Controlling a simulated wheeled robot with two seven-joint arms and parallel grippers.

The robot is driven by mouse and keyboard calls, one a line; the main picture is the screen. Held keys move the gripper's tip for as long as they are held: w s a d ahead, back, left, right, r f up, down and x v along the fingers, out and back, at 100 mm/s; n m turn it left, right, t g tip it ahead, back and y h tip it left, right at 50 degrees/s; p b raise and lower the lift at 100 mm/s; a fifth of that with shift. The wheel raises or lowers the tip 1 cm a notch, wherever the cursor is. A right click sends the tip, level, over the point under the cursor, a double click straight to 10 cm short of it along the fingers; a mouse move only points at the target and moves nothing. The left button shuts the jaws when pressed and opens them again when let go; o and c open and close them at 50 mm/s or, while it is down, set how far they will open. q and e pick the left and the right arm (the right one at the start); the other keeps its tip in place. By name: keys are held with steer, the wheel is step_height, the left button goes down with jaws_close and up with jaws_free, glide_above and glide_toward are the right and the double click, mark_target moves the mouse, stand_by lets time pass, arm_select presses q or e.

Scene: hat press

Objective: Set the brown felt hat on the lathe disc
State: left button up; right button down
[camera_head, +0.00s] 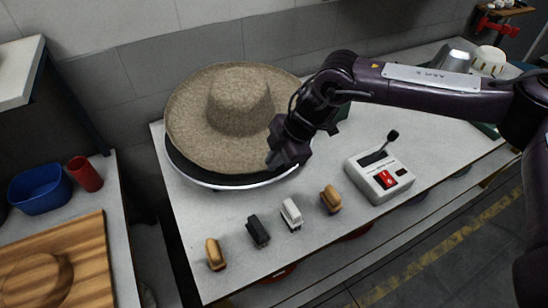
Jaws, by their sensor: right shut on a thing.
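The brown felt hat (216,122) is tilted, its crown up and its wide brim spread over the dark lathe disc (232,181) on the white table. The brim's near edge lies low over the disc; whether the whole brim rests on it cannot be told. My right gripper (275,160) is shut on the hat's brim at its near right edge. The fingertips are partly hidden by the gripper body. My left gripper is not in view.
A control box (380,174) with a red switch and black lever stands right of the disc. Several small brushes, one a black brush (258,231), line the table's front. A blue bowl (40,189) and red cup (86,174) stand on the left table.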

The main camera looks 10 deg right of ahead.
steer(key=shift+f+b, duration=0.3)
steer(key=shift+f, duration=0.3)
steer(key=c, duration=1.5)
jaws_free()
steer(key=shift+d+r, duration=0.2)
steer(key=shift+r, duration=0.15)
steer(key=b+v, duration=0.2)
steer(key=v, duration=0.5)
steer(key=shift+s, duration=0.1)
steer(key=shift+d, duration=0.1)
